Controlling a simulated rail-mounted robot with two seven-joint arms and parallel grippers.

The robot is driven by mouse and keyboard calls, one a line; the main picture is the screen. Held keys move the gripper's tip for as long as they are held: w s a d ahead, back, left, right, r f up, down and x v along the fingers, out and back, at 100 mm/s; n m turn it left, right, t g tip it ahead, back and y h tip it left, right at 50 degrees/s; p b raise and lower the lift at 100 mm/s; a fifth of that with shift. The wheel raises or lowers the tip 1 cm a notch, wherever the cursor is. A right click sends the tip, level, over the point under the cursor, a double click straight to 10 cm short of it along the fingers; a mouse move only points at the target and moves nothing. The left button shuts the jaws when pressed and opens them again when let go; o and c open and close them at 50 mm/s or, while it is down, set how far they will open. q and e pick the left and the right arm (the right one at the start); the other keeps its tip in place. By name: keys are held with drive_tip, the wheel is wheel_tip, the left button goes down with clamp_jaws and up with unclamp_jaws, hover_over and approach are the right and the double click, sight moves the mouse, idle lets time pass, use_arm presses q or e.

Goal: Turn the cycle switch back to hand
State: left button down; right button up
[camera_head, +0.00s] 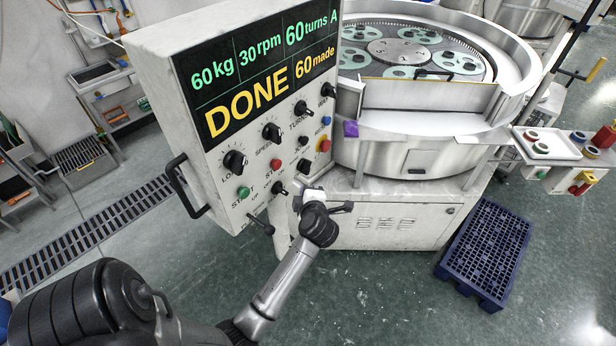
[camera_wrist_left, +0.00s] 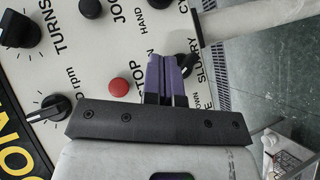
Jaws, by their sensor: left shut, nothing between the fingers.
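The control panel (camera_head: 225,165) carries several black knobs and switches. My left gripper (camera_head: 298,201) is at the panel's lower right edge. Its purple fingers (camera_wrist_left: 167,68) are shut and empty, beside a dark switch (camera_wrist_left: 192,62) near the SLURRY label. Contact is unclear. My right gripper is out of view.
The display (camera_head: 258,75) reads DONE, 60 made. A red button (camera_wrist_left: 119,87) and a black JOG knob (camera_wrist_left: 89,9) lie near the fingers. The lapping machine (camera_head: 425,150) stands behind right. A blue pallet (camera_head: 490,250) lies on the floor, which is clear in front.

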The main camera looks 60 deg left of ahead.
use_arm(q)
drive_tip(key=m+p, duration=0.1)
approach(305, 172)
drive_tip(key=s+a, duration=0.1)
drive_tip(key=a, duration=0.4)
drive_tip(key=shift+w+a+f, duration=0.2)
drive_tip(key=shift+w+f, duration=0.35)
drive_tip(key=shift+w, duration=0.15)
drive_tip(key=shift+w+a+f, duration=0.3)
drive_tip(key=shift+w+f, duration=0.2)
drive_tip(key=shift+w, duration=0.35)
drive_tip(key=shift+f, duration=0.1)
